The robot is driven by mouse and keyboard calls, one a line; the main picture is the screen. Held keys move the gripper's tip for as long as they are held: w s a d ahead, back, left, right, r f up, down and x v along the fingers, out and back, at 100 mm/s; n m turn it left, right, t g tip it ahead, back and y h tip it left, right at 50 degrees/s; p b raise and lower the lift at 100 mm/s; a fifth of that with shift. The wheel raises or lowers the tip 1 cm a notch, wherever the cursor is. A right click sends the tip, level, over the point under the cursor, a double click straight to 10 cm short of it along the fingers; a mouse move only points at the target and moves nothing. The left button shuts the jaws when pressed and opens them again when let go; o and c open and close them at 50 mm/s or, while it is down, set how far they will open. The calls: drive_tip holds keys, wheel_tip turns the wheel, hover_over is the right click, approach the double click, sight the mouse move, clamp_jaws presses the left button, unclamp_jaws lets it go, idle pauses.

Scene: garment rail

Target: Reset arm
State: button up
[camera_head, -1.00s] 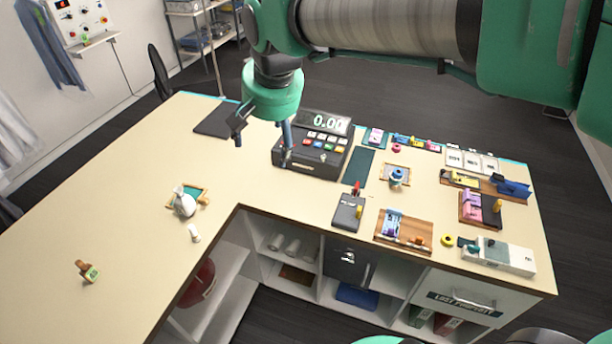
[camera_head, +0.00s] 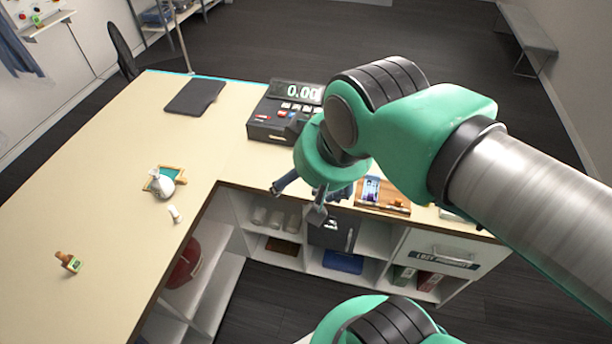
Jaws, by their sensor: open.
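My gripper (camera_head: 297,200) hangs from the green wrist, pointing down and to the left. Its two fingers are spread apart with nothing between them. It is in front of the counter's inner edge, over the open shelves.
A cash register (camera_head: 272,125) and a dark pad (camera_head: 195,96) stand at the back. A white bottle (camera_head: 162,187) on a small tray, a small white piece (camera_head: 174,214) and a wooden stamp (camera_head: 67,261) are at left. Shelves (camera_head: 232,222) lie below.

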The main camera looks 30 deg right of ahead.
drive_tip(key=shift+f, duration=0.1)
idle(0.3)
wheel_tip(320, 180, down, 13)
drive_tip(key=b, duration=1.3)
drive_tip(key=shift+f, duration=0.1)
drive_tip(key=shift+c, duration=0.5)
drive_tip(key=c, duration=0.9)
